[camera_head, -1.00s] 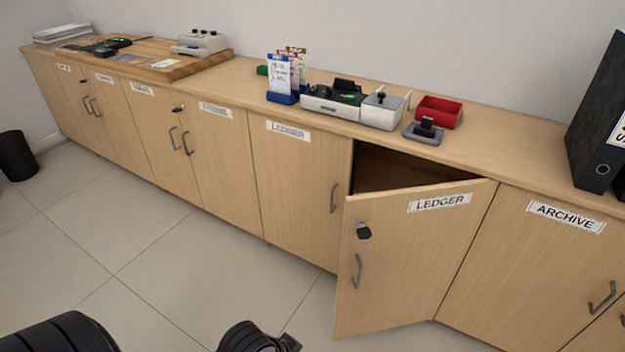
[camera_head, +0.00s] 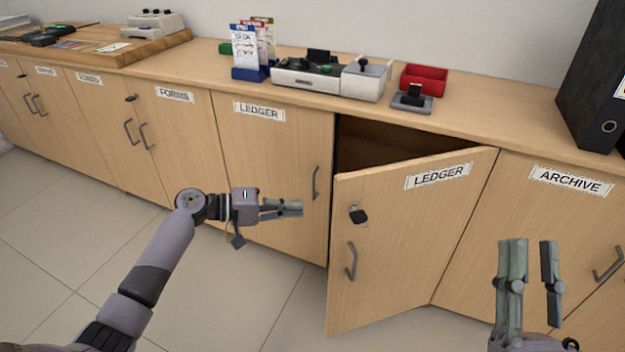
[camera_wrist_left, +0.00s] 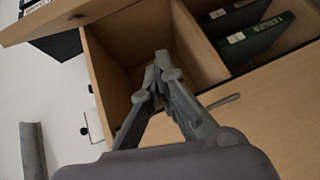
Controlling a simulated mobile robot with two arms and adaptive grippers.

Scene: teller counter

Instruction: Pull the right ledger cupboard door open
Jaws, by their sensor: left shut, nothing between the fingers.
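The right ledger cupboard door (camera_head: 412,245) stands partly open in the head view, swung outward from its right edge. It carries a LEDGER label, a dark lock with a key (camera_head: 357,214) and a grey handle (camera_head: 351,261). A dark opening (camera_head: 385,145) shows above and behind it. My left gripper (camera_head: 300,207) is shut and empty, in front of the left ledger door (camera_head: 270,160) and left of the open door's free edge. In the left wrist view its closed fingertips (camera_wrist_left: 160,62) point toward the cupboard inside. My right gripper (camera_head: 528,250) is open and empty, right of the open door.
Dark green ledgers (camera_wrist_left: 255,38) stand inside the cupboard in the left wrist view. The counter (camera_head: 480,105) holds a leaflet stand (camera_head: 250,50), a white device (camera_head: 315,78), a red tray (camera_head: 424,79) and a black binder (camera_head: 597,85). The floor at left is clear.

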